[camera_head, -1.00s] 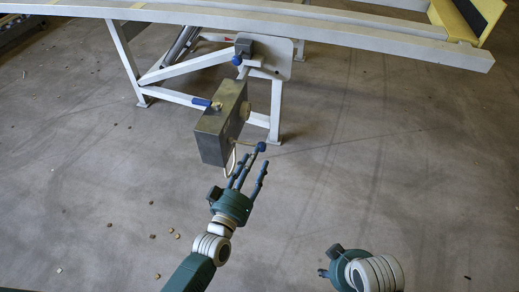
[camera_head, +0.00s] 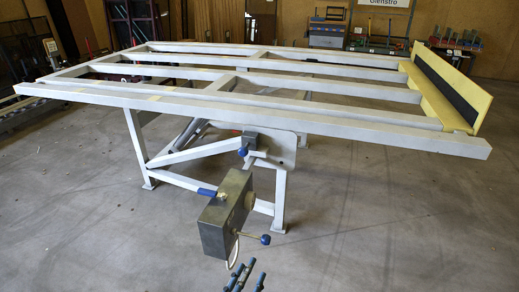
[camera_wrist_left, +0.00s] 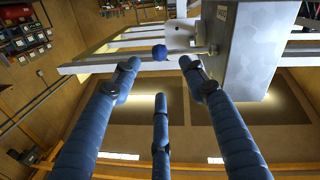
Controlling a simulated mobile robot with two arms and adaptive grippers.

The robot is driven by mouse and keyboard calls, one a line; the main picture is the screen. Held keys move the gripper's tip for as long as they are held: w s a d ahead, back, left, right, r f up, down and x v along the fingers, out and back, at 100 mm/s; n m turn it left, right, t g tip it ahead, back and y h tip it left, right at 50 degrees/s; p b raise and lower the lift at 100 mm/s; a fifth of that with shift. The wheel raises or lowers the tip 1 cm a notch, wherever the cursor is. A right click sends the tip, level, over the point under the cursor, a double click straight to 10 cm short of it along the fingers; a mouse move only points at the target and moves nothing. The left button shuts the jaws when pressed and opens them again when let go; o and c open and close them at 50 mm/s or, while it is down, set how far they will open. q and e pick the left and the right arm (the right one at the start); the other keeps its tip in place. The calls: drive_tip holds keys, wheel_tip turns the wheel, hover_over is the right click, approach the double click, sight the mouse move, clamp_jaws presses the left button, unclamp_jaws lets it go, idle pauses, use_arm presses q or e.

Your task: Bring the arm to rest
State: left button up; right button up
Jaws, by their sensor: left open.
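My left gripper (camera_head: 246,276) shows only by its blue fingers at the bottom edge of the head view, below the grey control box (camera_head: 226,215). The fingers are spread and empty. In the left wrist view my left gripper (camera_wrist_left: 159,75) points toward a blue ball-ended lever (camera_wrist_left: 159,52), seen just beyond and between the fingertips. The lever (camera_head: 265,239) sticks out to the right from the control box in the head view. The box (camera_wrist_left: 248,45) fills the upper right of the wrist view. The rest of my left arm and my right gripper are out of view.
A large white tilting frame (camera_head: 300,121) stands on legs behind the box, with a yellow ledge (camera_head: 440,98) at its right end. A cable hangs below the box. Shelves and racks line the back wall. The grey floor (camera_head: 390,220) at the right is clear.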

use_arm(q)
drive_tip(key=s+a+f+m+g+y, duration=0.3)
drive_tip(key=s+a+f+g, duration=0.3)
drive_tip(key=s+f+g, duration=0.3)
drive_tip(key=s+a+f+g+y+p, duration=0.2)
drive_tip(key=s+a+g+p, duration=0.1)
drive_tip(key=s+a+p, duration=0.3)
drive_tip(key=s+a+f+g+y+p, duration=0.1)
drive_tip(key=s+a+f+g+p, duration=0.25)
drive_tip(key=s+p, duration=0.3)
drive_tip(key=s+a+r+p, duration=0.1)
drive_tip(key=s+a+p, duration=0.1)
drive_tip(key=s+p, duration=0.8)
drive_tip(key=s+a+r+p, duration=0.2)
drive_tip(key=s+p, duration=0.8)
drive_tip(key=p, duration=0.5)
drive_tip(key=shift+r+g+y, duration=0.15)
drive_tip(key=shift+g+y, duration=0.15)
drive_tip(key=shift+g, duration=0.15)
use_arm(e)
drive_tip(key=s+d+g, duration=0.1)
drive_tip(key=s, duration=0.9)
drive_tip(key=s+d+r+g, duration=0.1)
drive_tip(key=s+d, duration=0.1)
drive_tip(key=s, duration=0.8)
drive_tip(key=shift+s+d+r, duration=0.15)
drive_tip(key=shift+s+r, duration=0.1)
